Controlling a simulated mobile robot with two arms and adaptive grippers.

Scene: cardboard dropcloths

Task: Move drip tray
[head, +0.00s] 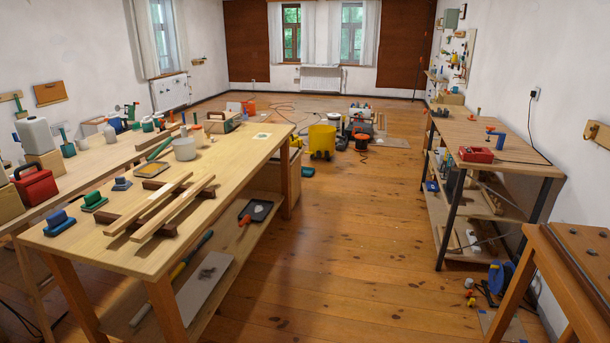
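No part labelled as a drip tray can be picked out for sure. A dark shallow tray (266,204) with a pale patch inside lies on the lower shelf of the long wooden workbench at left, with a red-handled tool at its left edge. A smaller dark tray (140,172) with a yellowish inside sits on the bench top, beside a green-handled tool. Neither of my grippers shows in the head view, so their state is hidden.
The workbench (262,146) carries wooden strips (170,208), sanding blocks and a white pot (184,149). A yellow bucket (322,141) stands on the floor beyond. A shelved bench (490,137) lines the right wall. The wooden floor (350,240) between the benches is clear.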

